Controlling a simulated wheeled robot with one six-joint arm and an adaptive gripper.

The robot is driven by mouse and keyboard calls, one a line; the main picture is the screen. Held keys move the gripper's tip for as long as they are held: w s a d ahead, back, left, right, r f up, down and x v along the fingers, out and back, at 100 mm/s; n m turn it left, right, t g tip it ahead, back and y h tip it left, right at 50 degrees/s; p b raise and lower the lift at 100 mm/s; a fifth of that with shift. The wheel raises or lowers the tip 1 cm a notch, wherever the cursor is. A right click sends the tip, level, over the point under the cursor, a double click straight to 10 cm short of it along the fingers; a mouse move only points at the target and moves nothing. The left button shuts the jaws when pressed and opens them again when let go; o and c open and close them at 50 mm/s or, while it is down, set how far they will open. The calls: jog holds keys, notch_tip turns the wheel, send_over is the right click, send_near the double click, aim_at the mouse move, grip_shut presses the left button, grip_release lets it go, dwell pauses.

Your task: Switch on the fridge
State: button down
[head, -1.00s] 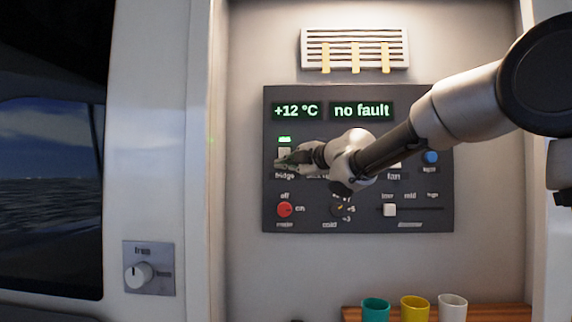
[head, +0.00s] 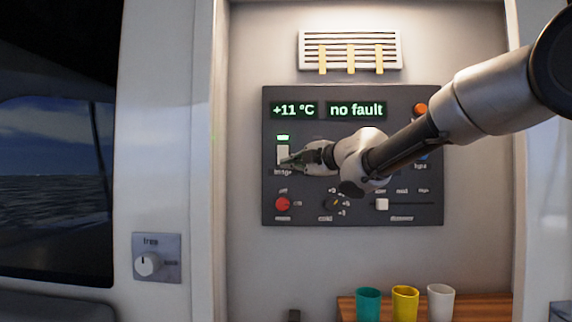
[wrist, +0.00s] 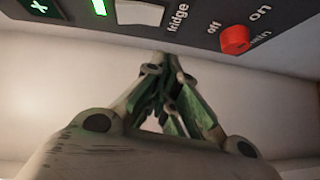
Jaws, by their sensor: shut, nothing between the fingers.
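The white fridge switch (head: 282,154) is on the left of the dark control panel (head: 300,187), above its label. The green lamp (head: 283,138) above it is lit. In the wrist view the switch (wrist: 139,12) and lit lamp (wrist: 99,7) show at the top edge, with the word "fridge" beside them. My gripper (head: 285,163) is at the switch's lower end in the head view. In the wrist view its closed fingertips (wrist: 156,62) are just below the switch, empty; I cannot tell whether they touch the panel.
The display (head: 295,110) reads +11 °C, and another (head: 357,110) reads no fault. A red knob (head: 282,204) and a white slider (head: 382,204) are below. My arm covers the panel's middle right. Several cups stand on a wooden shelf (head: 345,306) below.

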jog(key=v, duration=0.6)
jog(key=shift+f, duration=0.7)
